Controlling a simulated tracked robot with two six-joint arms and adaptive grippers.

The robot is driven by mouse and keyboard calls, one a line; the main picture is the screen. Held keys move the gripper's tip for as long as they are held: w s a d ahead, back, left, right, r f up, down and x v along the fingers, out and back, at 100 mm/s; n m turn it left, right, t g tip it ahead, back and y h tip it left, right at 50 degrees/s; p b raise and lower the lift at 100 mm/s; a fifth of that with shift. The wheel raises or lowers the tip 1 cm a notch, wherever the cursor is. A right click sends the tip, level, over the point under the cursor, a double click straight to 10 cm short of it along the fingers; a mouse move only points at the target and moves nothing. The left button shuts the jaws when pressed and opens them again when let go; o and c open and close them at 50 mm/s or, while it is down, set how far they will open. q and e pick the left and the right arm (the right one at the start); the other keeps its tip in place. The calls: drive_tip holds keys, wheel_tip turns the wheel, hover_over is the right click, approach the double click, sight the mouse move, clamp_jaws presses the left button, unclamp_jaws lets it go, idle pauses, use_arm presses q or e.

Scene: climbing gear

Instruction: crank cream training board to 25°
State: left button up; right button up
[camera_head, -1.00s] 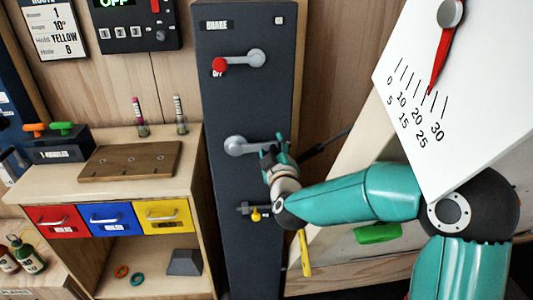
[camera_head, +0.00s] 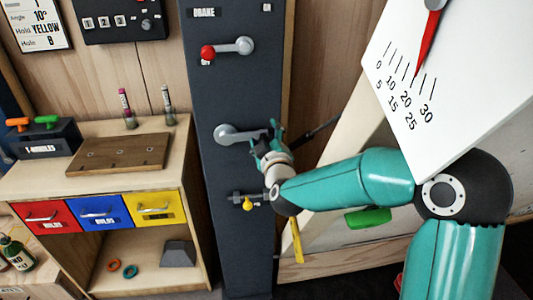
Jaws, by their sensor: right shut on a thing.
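The crank handle (camera_head: 228,134) is a grey lever on the dark winch column (camera_head: 235,90). My right gripper (camera_head: 268,140) is shut on the crank's outer end, and its fingers hide the grip. The pale slanted training board (camera_head: 325,228) stands behind my right arm, which hides much of it; a green hold (camera_head: 368,217) shows below the arm. The white angle dial (camera_head: 470,75) has a red pointer (camera_head: 426,50) resting near the 20 mark. My left gripper is out of view.
A red-knobbed brake lever (camera_head: 230,50) sits above the crank. A yellow-tipped pin (camera_head: 247,203) juts from the column below it. A wooden cabinet (camera_head: 190,150) with red, blue and yellow drawers stands close on the left.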

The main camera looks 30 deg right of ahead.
drive_tip(key=shift+s+d+h, duration=0.15)
drive_tip(key=shift+s+h, duration=0.15)
drive_tip(key=shift+s, duration=0.35)
drive_tip(key=b+v, duration=0.5)
drive_tip(key=v, duration=1.4)
drive_tip(key=shift+r+b, duration=0.3)
drive_tip(key=shift+b, duration=0.1)
drive_tip(key=shift+w, duration=0.15)
wheel_tip(320, 180, up, 10)
drive_tip(key=shift+a, duration=0.25)
idle(0.4)
